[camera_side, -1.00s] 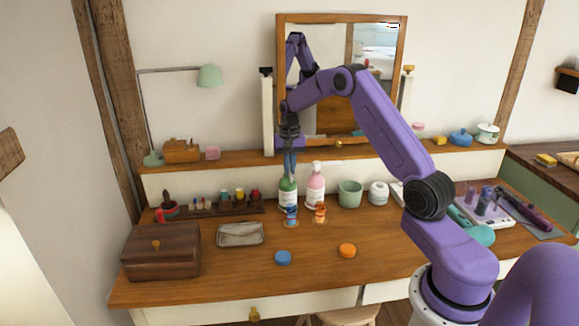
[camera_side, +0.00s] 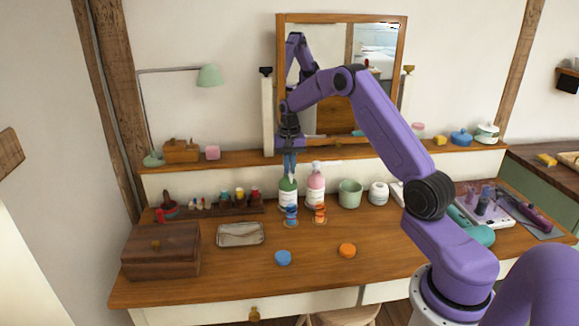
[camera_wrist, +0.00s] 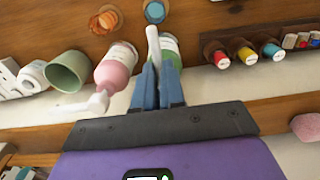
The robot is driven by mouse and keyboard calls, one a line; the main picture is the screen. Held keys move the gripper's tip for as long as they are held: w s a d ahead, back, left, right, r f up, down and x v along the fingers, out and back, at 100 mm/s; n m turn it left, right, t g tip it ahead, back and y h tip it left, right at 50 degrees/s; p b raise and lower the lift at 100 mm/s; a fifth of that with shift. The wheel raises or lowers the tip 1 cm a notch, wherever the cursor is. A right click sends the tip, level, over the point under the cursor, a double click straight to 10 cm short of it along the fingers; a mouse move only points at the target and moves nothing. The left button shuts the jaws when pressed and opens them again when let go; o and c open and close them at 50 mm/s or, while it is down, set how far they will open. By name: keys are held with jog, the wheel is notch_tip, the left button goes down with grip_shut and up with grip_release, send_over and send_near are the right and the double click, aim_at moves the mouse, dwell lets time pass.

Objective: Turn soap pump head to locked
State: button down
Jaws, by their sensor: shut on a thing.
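A green bottle with a white label (camera_side: 288,194) stands upright on the dressing table, left of a pink pump bottle (camera_side: 316,187). My gripper (camera_side: 290,175) points down over the green bottle, its blue fingers shut at the bottle's top. In the wrist view my gripper (camera_wrist: 158,88) is shut on the white pump head (camera_wrist: 153,43), whose spout reaches up the picture past the green bottle (camera_wrist: 169,45). The fingers hide part of the head. The pink bottle (camera_wrist: 116,65) also has a white pump. I cannot make out any lock mark.
The pink bottle stands close beside my fingers. A green cup (camera_side: 350,193) and white jar (camera_side: 378,193) stand to its right. Blue (camera_side: 291,216) and orange (camera_side: 320,214) items stand in front. A bottle rack (camera_side: 225,203) is left; the mirror (camera_side: 315,100) is behind.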

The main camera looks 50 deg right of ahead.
jog(key=shift+w+a+m, duration=0.1)
jog(key=shift+m, duration=0.2)
jog(key=shift+w+m, duration=0.95)
jog(key=shift+m, duration=1.95)
jog(key=shift+w+m, duration=1)
jog(key=shift+m, duration=1.9)
jog(key=shift+w+m, duration=0.95)
jog(key=shift+m, duration=1.95)
jog(key=c, duration=1.2)
grip_release()
jog(key=shift+r, duration=0.1)
notch_tip(320, 180, up, 12)
